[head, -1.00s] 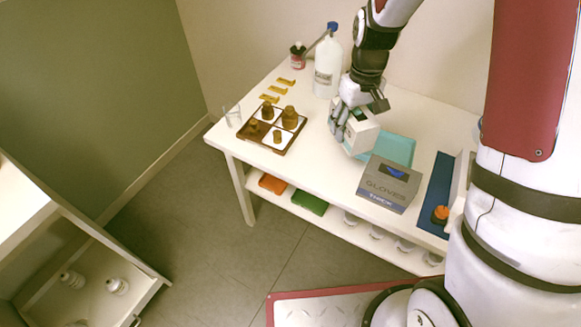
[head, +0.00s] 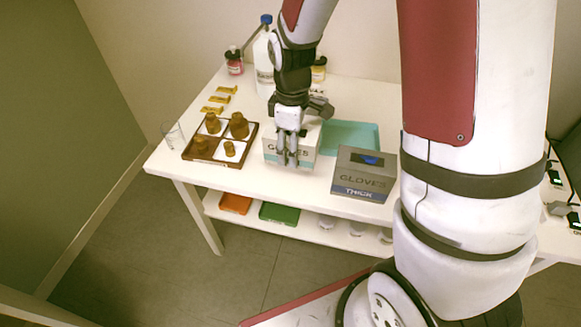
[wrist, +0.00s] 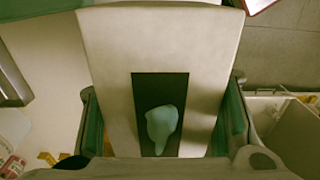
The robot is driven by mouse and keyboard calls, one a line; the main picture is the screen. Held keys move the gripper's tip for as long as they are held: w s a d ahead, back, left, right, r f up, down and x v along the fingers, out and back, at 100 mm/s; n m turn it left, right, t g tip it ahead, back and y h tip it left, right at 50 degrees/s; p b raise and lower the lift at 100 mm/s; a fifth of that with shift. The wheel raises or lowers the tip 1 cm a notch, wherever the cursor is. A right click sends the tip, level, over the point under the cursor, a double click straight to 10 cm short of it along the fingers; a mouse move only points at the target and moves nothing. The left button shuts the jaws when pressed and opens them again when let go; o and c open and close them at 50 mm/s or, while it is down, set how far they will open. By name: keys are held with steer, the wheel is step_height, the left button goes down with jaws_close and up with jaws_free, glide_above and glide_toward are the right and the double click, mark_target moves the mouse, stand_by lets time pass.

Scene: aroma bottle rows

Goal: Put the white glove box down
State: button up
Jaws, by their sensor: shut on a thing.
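The white glove box (head: 308,149) is upright over the table, left of the teal tray (head: 365,138), with "GLOVES" lettering on its front. My gripper (head: 288,160) comes from above and is shut on it, with fingers in front of the box. In the wrist view the white box (wrist: 160,35) fills the middle, with a dark opening and a teal glove (wrist: 162,125) showing. My gripper's fingers press its two sides there. Whether the box's underside touches the table cannot be told.
A grey "THICK" glove box (head: 362,178) stands to the right. A brown divided tray (head: 190,157) with amber bottles is to the left, near a clear beaker (head: 172,133). A large white bottle (head: 263,65) stands behind. The white table (head: 225,178) has narrow bare strips in front.

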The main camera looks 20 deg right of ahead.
mark_target(292, 174)
steer(key=shift+f+b, duration=0.35)
steer(key=shift+f, duration=2.85)
steer(key=shift+f, duration=0.1)
steer(key=o, duration=1.7)
steer(key=shift+c, duration=0.2)
